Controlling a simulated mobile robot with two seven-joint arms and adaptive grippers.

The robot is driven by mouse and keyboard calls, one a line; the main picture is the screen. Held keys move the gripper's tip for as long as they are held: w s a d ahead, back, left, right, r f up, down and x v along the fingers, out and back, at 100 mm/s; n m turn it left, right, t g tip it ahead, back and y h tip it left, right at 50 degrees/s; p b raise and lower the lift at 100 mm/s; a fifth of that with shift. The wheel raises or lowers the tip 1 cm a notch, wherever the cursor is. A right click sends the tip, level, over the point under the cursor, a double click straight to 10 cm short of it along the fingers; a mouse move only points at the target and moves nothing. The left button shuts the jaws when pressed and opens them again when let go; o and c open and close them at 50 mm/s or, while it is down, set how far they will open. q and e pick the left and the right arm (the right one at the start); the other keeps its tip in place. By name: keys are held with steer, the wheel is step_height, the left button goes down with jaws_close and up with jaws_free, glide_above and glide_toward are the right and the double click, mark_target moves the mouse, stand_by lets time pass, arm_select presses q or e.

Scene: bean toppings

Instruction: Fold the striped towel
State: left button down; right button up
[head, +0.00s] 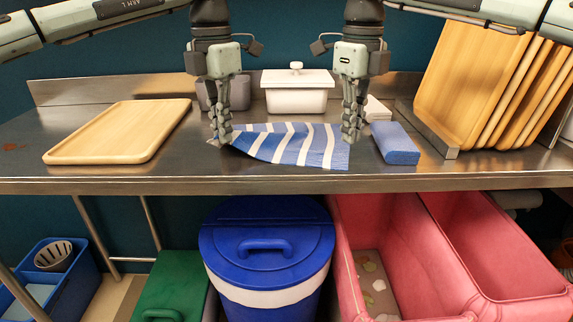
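The blue and white striped towel (290,146) lies on the steel counter, spread out between my two grippers. Its left end narrows toward my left gripper (221,139), and its edge there looks slightly raised. The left fingers are close together at that end and appear shut on it. My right gripper (350,138) is at the towel's right edge, pointing down. Its fingers look close together, but whether they hold cloth is hard to see. The fingers hide small parts of the towel's edges.
A wooden tray (120,130) lies at the left of the steel counter (150,180). A blue block (395,144) lies right of the towel. A white lidded container (297,92) stands behind. Several wooden boards (470,80) lean at the right. Bins stand below the counter.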

mark_target(333, 165)
steer(key=o, duration=0.9)
steer(key=shift+o, duration=0.2)
steer(key=shift+c, duration=0.5)
steer(key=shift+s+a, duration=0.1)
steer(key=shift+c, duration=1)
steer(key=s, duration=0.1)
steer(key=s+a+r+t+y, duration=0.1)
steer(key=shift+s+a+r, duration=0.1)
steer(key=shift+s+r, duration=0.15)
steer(key=shift+s, duration=0.1)
step_height(333, 165, up, 4)
steer(key=s+m+t+y, duration=0.1)
steer(key=s+m+t, duration=0.1)
steer(key=shift+d+x, duration=0.15)
steer(key=shift+x, duration=2.35)
steer(key=shift+d+x, duration=0.15)
steer(key=shift+x, duration=2.3)
steer(key=shift+w+f, duration=0.1)
steer(key=shift+f, duration=0.05)
